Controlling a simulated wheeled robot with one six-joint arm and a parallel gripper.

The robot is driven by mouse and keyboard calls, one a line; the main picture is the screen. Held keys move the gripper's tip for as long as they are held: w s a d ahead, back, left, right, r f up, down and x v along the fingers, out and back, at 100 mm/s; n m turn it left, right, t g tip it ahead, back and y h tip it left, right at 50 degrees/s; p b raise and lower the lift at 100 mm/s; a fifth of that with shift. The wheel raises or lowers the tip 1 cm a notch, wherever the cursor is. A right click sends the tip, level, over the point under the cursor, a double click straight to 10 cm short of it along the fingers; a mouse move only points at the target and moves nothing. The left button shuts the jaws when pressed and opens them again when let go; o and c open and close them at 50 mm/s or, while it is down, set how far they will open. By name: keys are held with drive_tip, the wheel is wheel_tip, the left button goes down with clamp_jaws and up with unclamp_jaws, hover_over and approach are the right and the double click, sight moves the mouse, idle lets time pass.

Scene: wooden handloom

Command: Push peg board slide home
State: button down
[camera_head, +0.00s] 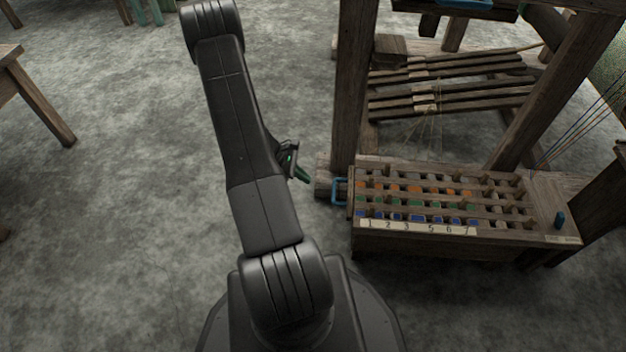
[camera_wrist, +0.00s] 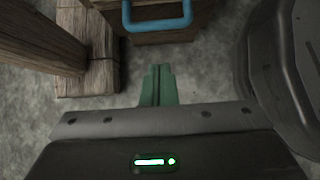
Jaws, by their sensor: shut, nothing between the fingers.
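The peg board (camera_head: 440,201) is a wooden box with rows of holes and pegs, coloured orange, green and blue by row, and a numbered strip along its front edge. It sits at the foot of the loom. A blue handle (camera_head: 340,191) sticks out from its left end; the handle also shows at the top of the wrist view (camera_wrist: 158,22). My gripper (camera_head: 304,176) has green fingers, shut and empty, just left of the handle and apart from it. In the wrist view the fingers (camera_wrist: 158,82) point toward the handle, with floor showing between.
A loom post (camera_head: 352,80) on a wooden foot block (camera_wrist: 88,78) stands beside the handle. Treadles (camera_head: 450,95) lie behind.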

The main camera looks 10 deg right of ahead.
drive_tip(key=p+v, duration=0.1)
drive_tip(key=v, duration=0.4)
drive_tip(key=shift+a+r, duration=0.15)
